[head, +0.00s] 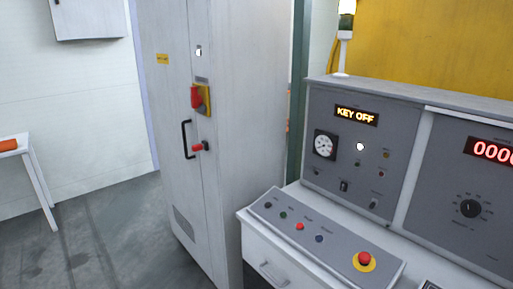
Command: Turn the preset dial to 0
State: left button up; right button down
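A round black dial (470,208) with a ring of small markings sits on the right grey panel, below a red digit display (491,151). It looks like the preset dial. Its pointer and label are too small to read. The display shows zeros and is cut off by the right picture edge. Neither of my grippers is in view.
The left panel has a "KEY OFF" display (356,115) and a gauge (325,145). A sloped button box (320,236) with a red emergency button (364,260) juts out in front. A tall grey cabinet (237,120) stands left; open floor (110,240) lies beyond it.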

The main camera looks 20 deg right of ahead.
aim_at(470, 207)
jog(key=z, duration=2.1)
